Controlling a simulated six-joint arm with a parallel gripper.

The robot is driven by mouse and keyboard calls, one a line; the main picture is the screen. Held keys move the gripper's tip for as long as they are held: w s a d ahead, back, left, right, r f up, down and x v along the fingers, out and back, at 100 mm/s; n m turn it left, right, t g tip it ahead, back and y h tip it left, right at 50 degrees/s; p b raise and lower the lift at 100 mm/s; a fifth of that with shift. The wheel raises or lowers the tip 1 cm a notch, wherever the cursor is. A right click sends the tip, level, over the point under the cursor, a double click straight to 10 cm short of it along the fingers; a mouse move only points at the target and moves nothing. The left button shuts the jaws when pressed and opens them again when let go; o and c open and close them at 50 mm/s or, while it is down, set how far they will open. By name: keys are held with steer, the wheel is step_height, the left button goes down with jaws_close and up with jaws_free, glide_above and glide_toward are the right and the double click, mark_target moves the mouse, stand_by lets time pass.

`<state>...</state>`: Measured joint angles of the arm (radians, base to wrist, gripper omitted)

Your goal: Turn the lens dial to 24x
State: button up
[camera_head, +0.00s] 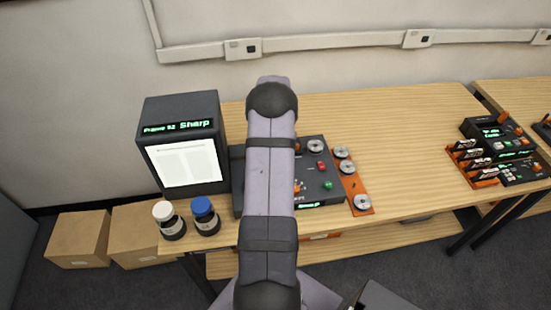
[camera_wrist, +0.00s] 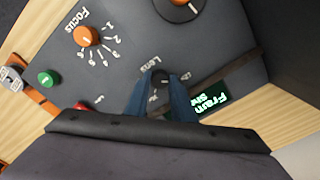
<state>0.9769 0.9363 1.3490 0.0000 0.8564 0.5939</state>
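The dark grey control panel (camera_wrist: 120,55) fills much of the wrist view, with the printed word "Lens" beside my fingertips. My gripper (camera_wrist: 160,77) points down at this spot, its two blue fingers a small gap apart. A small dark round shape shows between the fingertips; I cannot tell whether it is the lens dial or whether the fingers touch it. The dial's pointer and most of its scale are hidden by the fingers, so its setting cannot be read. In the head view my arm covers the gripper and the middle of the panel (camera_head: 313,180).
An orange Focus dial (camera_wrist: 86,36), a green button (camera_wrist: 47,79) and another large dial (camera_wrist: 178,5) are nearby on the panel. A monitor (camera_head: 183,145) reading "Sharp" stands left. Two jars, white-lidded (camera_head: 168,220) and blue-lidded (camera_head: 205,216), stand at the table's front left. The table's right middle is clear.

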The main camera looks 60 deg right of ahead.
jaws_close()
steer(key=shift+m, duration=0.3)
steer(key=m+b, duration=0.1)
steer(key=m, duration=0.3)
steer(key=m+b, duration=0.1)
steer(key=m, duration=0.5)
steer(key=shift+r, duration=0.1)
steer(key=shift+d, duration=0.1)
stand_by(0.3)
steer(key=o, duration=0.6)
jaws_free()
